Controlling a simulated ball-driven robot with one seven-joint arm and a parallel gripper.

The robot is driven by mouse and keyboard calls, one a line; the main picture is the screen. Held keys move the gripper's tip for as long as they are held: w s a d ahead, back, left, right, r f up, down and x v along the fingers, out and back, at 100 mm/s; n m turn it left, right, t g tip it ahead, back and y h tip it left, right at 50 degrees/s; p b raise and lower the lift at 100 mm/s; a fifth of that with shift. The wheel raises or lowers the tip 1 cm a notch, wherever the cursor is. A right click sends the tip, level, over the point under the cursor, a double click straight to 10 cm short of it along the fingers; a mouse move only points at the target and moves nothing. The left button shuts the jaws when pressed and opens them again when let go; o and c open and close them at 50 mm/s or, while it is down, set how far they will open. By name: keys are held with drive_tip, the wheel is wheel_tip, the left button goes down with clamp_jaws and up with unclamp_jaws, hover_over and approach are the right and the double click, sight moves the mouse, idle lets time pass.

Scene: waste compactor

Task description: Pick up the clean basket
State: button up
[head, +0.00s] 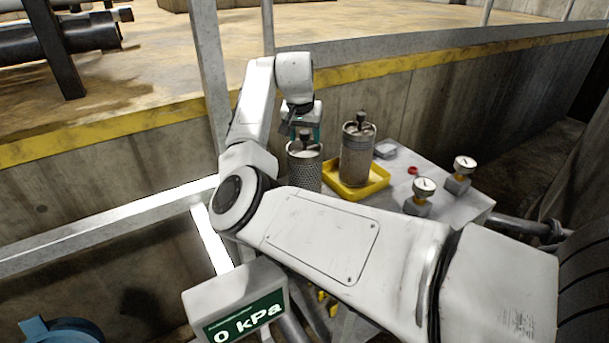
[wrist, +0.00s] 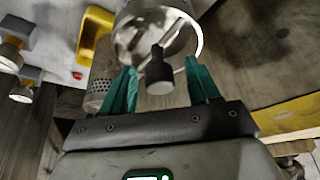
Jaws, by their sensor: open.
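The clean basket (head: 305,172) is a grey perforated cylinder with a dark knob on top, standing upright beside the yellow tray in the head view. Its round metal top (wrist: 133,45) and dark knob (wrist: 158,72) show in the wrist view. My gripper (head: 304,134) is just above this basket, with its teal fingers (wrist: 160,80) open on either side of the knob. Whether a finger touches the knob, I cannot tell. My arm hides the basket's base. A second, brownish basket (head: 357,158) with a knob stands in the yellow tray (head: 372,187).
The grey bench top (head: 440,185) holds two gauges (head: 424,190) (head: 463,167), a small red ring (head: 413,170) and a grey dish (head: 386,149). A metal post (head: 212,75) rises left of my gripper. A concrete wall with a yellow edge (head: 415,66) runs behind. A kPa display (head: 240,308) is in front.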

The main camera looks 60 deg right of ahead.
drive_tip(key=shift+c, duration=0.3)
clamp_jaws()
drive_tip(key=shift+r, duration=0.1)
idle(1.0)
